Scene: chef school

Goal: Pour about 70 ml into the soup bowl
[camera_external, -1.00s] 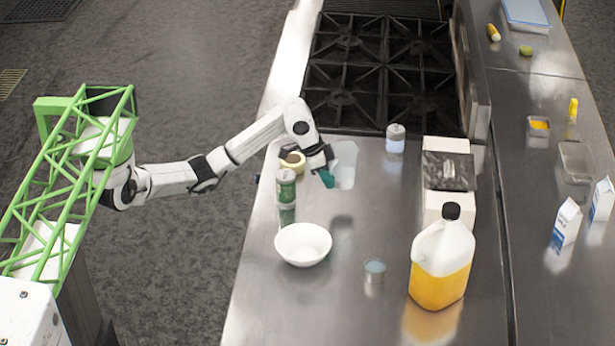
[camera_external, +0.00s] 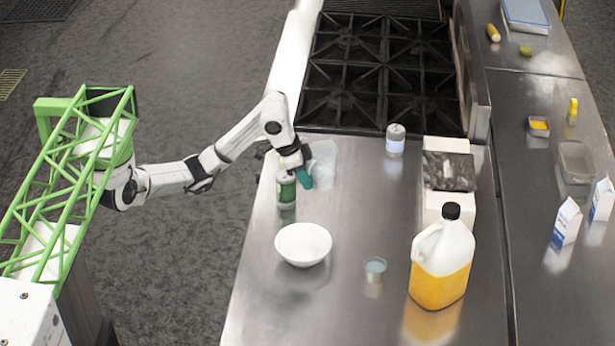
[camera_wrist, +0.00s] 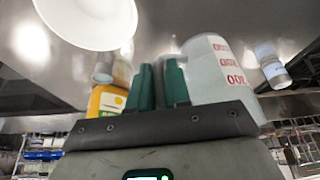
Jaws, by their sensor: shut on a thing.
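A clear, pale measuring jug (camera_external: 323,162) is beside my gripper (camera_external: 304,178) at the back left of the steel counter. In the wrist view the jug (camera_wrist: 212,65) shows red markings, right of my gripper's green fingers (camera_wrist: 160,85). My gripper is shut on the jug, apparently at its handle, which the fingers hide. I cannot tell how much liquid is inside. The white soup bowl (camera_external: 303,245) stands upright and looks empty, in front of my gripper. It also shows at the top left of the wrist view (camera_wrist: 92,18).
A green-and-white can (camera_external: 286,190) stands close beside my gripper, behind the bowl. A small tin (camera_external: 375,268) and a large orange-filled jug (camera_external: 440,265) stand right of the bowl. A white-topped jar (camera_external: 395,140) stands near the stove. The counter's middle is clear.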

